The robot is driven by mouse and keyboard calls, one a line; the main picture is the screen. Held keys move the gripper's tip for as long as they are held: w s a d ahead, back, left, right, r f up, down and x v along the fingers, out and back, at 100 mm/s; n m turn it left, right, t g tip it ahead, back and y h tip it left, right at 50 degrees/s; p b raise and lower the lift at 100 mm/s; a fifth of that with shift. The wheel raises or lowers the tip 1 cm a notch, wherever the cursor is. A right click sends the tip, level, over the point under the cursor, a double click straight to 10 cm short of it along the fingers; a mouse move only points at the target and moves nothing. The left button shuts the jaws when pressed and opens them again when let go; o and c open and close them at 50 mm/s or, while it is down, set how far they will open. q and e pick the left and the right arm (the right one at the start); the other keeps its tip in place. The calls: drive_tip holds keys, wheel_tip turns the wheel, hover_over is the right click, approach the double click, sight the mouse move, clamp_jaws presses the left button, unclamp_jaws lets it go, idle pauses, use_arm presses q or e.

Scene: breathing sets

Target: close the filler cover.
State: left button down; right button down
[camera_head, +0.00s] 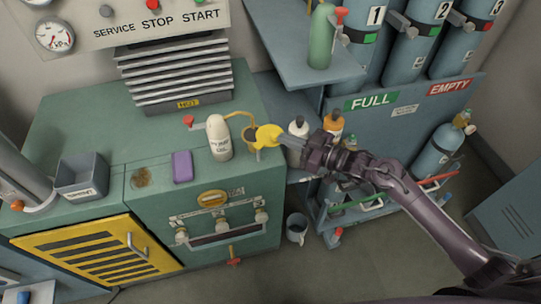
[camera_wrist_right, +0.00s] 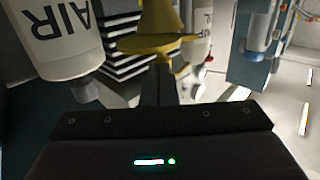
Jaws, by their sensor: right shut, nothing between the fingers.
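The yellow filler cover (camera_head: 267,133) is at the right end of the green machine's top, beside a white bottle (camera_head: 218,138). In the right wrist view the yellow piece (camera_wrist_right: 155,42) has a wide rim and stands straight ahead of my fingers. My right gripper (camera_head: 284,141) is shut and empty, with its tips at the cover's right side. I cannot tell whether they touch. My left gripper is not in view.
A purple block (camera_head: 182,166) and a grey bin (camera_head: 82,174) stand on the green machine (camera_head: 110,145). White-and-black and orange bottles (camera_head: 334,124) stand close behind my right gripper. A cylinder rack (camera_head: 400,85) is at the right. In the right wrist view, a large container marked AIR (camera_wrist_right: 55,35) is close at left.

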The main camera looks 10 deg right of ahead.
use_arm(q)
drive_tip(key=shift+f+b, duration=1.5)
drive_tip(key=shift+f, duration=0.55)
use_arm(e)
drive_tip(key=shift+w+n+g+y, duration=0.65)
drive_tip(key=shift+w+g, duration=0.25)
drive_tip(key=shift+w, duration=0.6)
